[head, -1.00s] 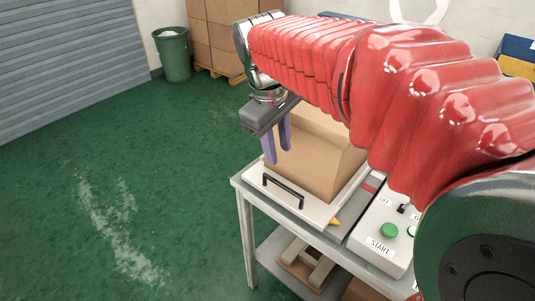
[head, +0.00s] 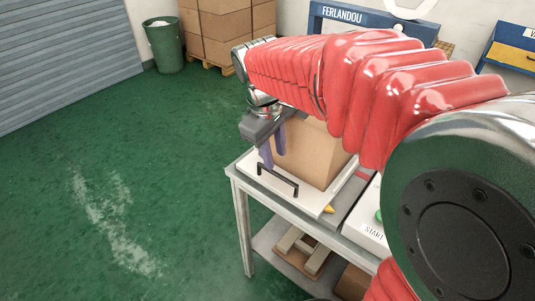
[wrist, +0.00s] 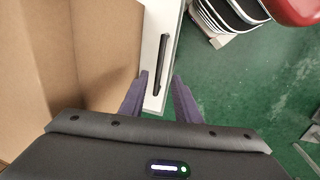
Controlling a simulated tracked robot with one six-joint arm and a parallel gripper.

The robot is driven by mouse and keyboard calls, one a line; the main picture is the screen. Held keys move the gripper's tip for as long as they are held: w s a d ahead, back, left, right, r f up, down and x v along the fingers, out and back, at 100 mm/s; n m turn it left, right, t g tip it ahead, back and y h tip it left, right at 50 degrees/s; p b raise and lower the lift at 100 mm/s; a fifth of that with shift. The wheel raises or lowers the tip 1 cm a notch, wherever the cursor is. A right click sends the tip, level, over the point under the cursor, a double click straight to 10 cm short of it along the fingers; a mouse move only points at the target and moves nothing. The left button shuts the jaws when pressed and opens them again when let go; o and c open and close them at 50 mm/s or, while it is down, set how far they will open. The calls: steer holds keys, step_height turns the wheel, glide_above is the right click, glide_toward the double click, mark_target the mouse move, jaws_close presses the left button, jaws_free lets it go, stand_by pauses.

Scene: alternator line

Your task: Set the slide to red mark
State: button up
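The slide is a white board (head: 318,203) with a black bar handle (head: 278,181) along its front edge, lying on a grey table. A yellow pointer (head: 329,209) sits at its right front corner. A red mark (head: 363,174) shows on the table to the right of the slide, farther back than the pointer. My gripper (head: 273,158) is over the handle's left part, fingers pointing down. In the wrist view my gripper (wrist: 160,76) is open, with the handle (wrist: 160,65) lined up between its purple fingers. Whether they touch it is unclear.
A cardboard box (head: 308,155) stands on the slide beside my gripper. A white control box (head: 370,232) marked START, with a green button, is right of the slide, partly hidden by my arm. The green floor left of the table is clear.

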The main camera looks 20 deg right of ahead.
mark_target(277, 174)
steer(key=f, duration=0.4)
steer(key=d+f, duration=0.1)
steer(key=f, duration=0.2)
steer(key=shift+w, duration=0.4)
steer(key=shift+c, duration=0.5)
jaws_close()
steer(key=shift+a, duration=0.15)
